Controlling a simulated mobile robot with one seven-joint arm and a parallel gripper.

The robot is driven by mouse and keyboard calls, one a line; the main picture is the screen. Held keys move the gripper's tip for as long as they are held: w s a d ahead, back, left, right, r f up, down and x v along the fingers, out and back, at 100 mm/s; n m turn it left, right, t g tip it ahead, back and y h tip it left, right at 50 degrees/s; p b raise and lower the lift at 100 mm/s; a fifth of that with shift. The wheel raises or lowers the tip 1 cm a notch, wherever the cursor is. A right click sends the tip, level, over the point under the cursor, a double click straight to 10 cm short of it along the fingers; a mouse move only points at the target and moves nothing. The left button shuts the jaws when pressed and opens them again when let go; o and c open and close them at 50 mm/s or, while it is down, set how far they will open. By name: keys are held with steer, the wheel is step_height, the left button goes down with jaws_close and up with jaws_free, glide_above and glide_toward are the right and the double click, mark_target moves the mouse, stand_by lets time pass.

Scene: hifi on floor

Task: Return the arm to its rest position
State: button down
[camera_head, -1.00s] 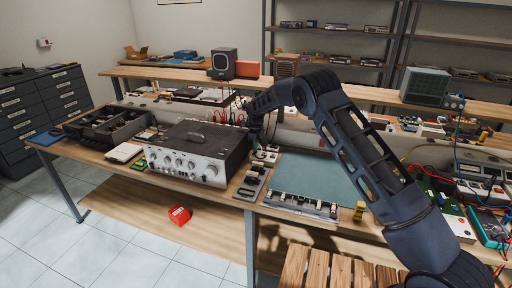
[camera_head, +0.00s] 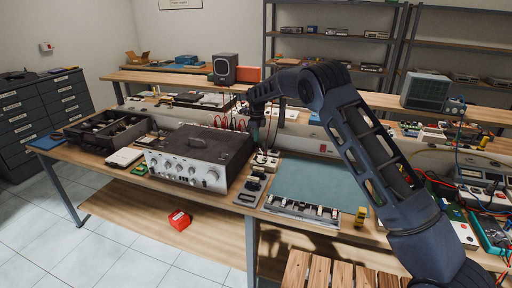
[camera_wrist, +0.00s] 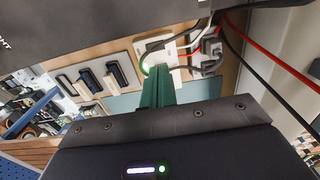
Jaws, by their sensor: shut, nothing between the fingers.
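My arm (camera_head: 365,140) reaches from the lower right, bent at a high elbow, over the workbench. My gripper (camera_head: 256,140) points down just right of the silver-fronted hifi unit (camera_head: 190,172), above the bench; its tips are hard to make out there. In the wrist view the green fingers of my gripper (camera_wrist: 158,84) are together with nothing between them. A white socket block with plugs and cables (camera_wrist: 185,52) appears beyond the fingers. The hifi's dark case (camera_wrist: 75,28) fills the upper left of that view.
A blue-green mat (camera_head: 318,185) lies right of my gripper, with a parts strip along its front edge. Red and black cables (camera_wrist: 265,72) hang close to my wrist. A red box (camera_head: 180,220) lies on the lower shelf.

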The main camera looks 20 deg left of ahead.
steer(key=w+d+r+n+y, duration=0.1)
steer(key=w+d+r+n, duration=0.15)
steer(key=d+r, duration=1.7)
steer(key=s+d+r+n+t, duration=0.1)
steer(key=s+d+r+n, duration=0.3)
steer(key=d, duration=0.6)
steer(key=s+d+r+n+t, duration=0.1)
steer(key=s+d+r, duration=0.4)
steer(key=d, duration=0.6)
steer(key=s+d+r+n+t, duration=0.15)
steer(key=s+d+n, duration=0.35)
steer(key=s+d, duration=1.1)
steer(key=s+d+f+n, duration=0.2)
steer(key=s+d+f, duration=0.1)
steer(key=s, duration=0.5)
steer(key=s+d+f+n+t+h, duration=0.1)
steer(key=s+d+f+n, duration=0.2)
steer(key=s, duration=0.6)
steer(key=shift+s+d+f, duration=0.15)
steer(key=shift+s+d, duration=0.05)
steer(key=shift+d, duration=0.85)
steer(key=shift+n, duration=0.25)
